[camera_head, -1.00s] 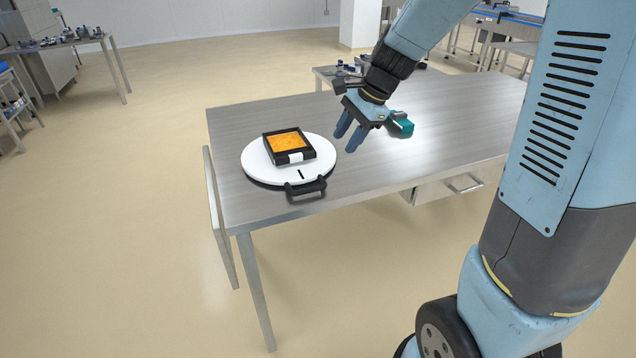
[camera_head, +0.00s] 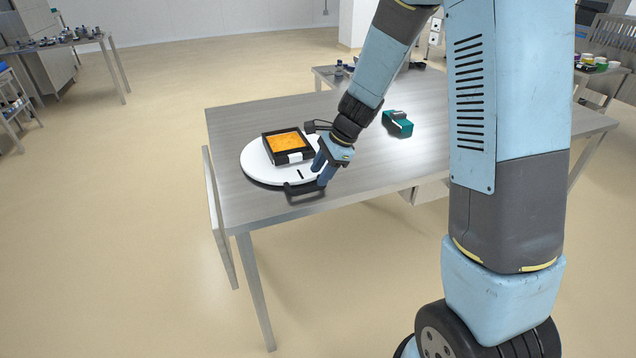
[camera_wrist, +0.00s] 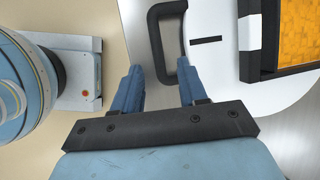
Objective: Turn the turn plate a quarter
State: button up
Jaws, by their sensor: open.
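The turn plate (camera_head: 255,168) is a round white disc near the left end of the metal table. A black handle (camera_head: 305,193) stands out from its front rim, beside a short black mark on the white. The handle also shows in the wrist view (camera_wrist: 156,45). A black tray (camera_head: 308,155) with orange contents and a white label sits on the plate. My gripper (camera_head: 322,176) is open, close to the handle and above the plate's right front edge. In the wrist view its blue fingers (camera_wrist: 158,82) are apart, near the handle's bar; contact cannot be told.
The metal table (camera_head: 385,165) is clear to the right of the plate, apart from a teal and grey object (camera_head: 398,124) farther back. A flat panel (camera_head: 219,215) hangs at the table's left edge.

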aim_at(314, 187)
jog(key=shift+x, duration=2.25)
jog(key=shift+c, duration=0.2)
grip_shut()
jog(key=shift+r, duration=0.1)
